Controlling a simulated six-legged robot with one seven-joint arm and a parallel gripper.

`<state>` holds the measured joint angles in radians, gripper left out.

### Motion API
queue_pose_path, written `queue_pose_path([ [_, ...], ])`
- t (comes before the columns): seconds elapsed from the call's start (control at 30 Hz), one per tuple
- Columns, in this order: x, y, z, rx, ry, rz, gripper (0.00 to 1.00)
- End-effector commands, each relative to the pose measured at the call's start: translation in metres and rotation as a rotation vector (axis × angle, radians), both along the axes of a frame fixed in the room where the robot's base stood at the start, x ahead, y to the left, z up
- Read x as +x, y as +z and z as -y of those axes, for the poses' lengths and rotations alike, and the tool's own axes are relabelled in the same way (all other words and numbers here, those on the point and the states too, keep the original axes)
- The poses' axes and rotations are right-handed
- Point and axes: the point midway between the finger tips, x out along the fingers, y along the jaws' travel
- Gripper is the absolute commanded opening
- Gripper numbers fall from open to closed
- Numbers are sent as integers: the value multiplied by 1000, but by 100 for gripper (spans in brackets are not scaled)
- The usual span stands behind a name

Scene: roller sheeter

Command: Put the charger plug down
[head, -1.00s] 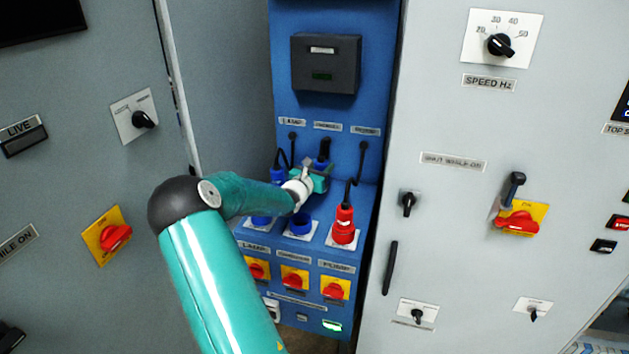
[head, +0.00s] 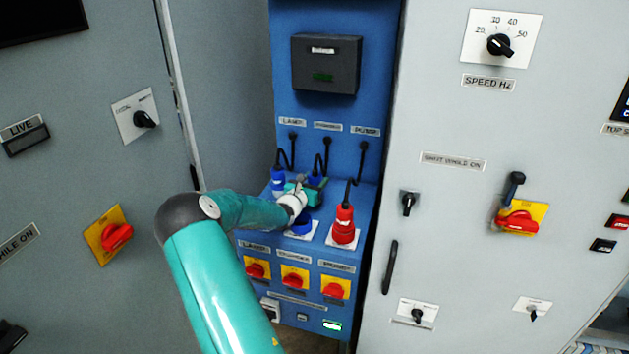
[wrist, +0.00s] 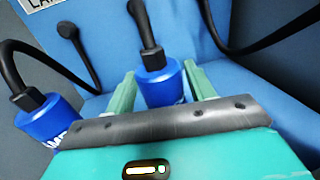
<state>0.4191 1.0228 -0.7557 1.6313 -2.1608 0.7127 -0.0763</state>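The charger plug (wrist: 161,84) is a blue cylinder with a black cable out of its top. In the head view my gripper (head: 314,184) is low over the blue sloping shelf, behind the middle blue socket (head: 301,226). The plug (head: 315,181) is mostly hidden there by the gripper. Its lower end is hidden, so I cannot tell whether it touches the shelf.
A second blue plug (wrist: 48,120) stands close on the left. A red plug (head: 344,226) sits in the right socket. Black cables hang from the blue back panel (head: 345,160). Red-and-yellow switches (head: 294,278) are below the sockets. Grey cabinets (head: 450,270) flank the recess.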

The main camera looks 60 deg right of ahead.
Motion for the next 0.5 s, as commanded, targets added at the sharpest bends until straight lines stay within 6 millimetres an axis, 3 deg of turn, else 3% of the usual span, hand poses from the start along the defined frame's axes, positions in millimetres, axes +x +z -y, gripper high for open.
queue_pose_path([
  [0.4, 0, 5, 0, -1, 0, 1, 64],
  [0.5, 1, 4, -12, 2, 1, 0, 64],
])
